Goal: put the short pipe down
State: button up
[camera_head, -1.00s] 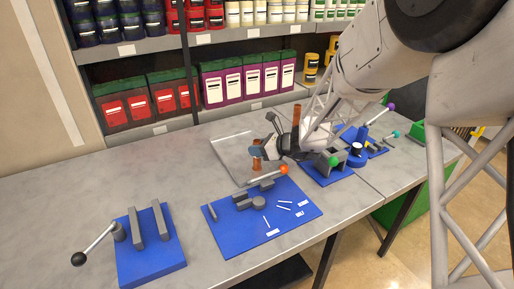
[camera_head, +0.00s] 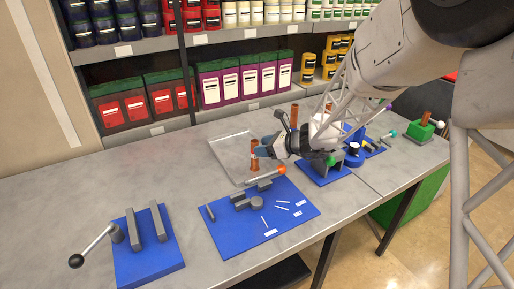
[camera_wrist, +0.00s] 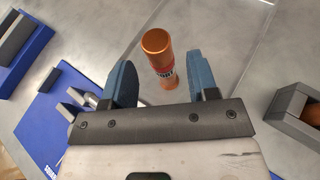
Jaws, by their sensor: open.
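The short pipe (camera_head: 254,158) is a copper tube with a red and white label. It stands upright on the grey metal tray (camera_head: 222,150). In the wrist view the short pipe (camera_wrist: 157,50) shows between the two blue fingers, with a gap on each side. My gripper (camera_wrist: 160,80) is open and holds nothing.
A taller copper pipe (camera_head: 294,116) stands behind my gripper. Blue boards with grey parts lie in front (camera_head: 225,234) and at front left (camera_head: 145,265). A green block (camera_head: 422,133) with a copper piece is at the right.

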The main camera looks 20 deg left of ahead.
jog(key=v, duration=0.8)
jog(key=shift+s+d+r, duration=0.1)
jog(key=shift+s+d, duration=0.05)
jog(key=shift+d, duration=0.05)
dwell(0.7)
jog(key=s+d+r+n+h, duration=0.3)
jog(key=s+d+n, duration=0.3)
jog(key=s+d, duration=0.4)
jog(key=s+d+r+n+h, duration=0.3)
jog(key=s+d+n+h, duration=0.3)
jog(key=s+d, duration=0.4)
jog(key=s+d+r+n+t+h, duration=0.1)
jog(key=s+d+r+n+h, duration=0.2)
jog(key=s+d+n, duration=0.4)
jog(key=s+d+h, duration=0.1)
jog(key=s+d, duration=0.2)
jog(key=s, duration=0.6)
jog(key=shift+h, duration=0.3)
jog(key=shift+s+d+r, duration=0.1)
jog(key=shift+d, duration=0.05)
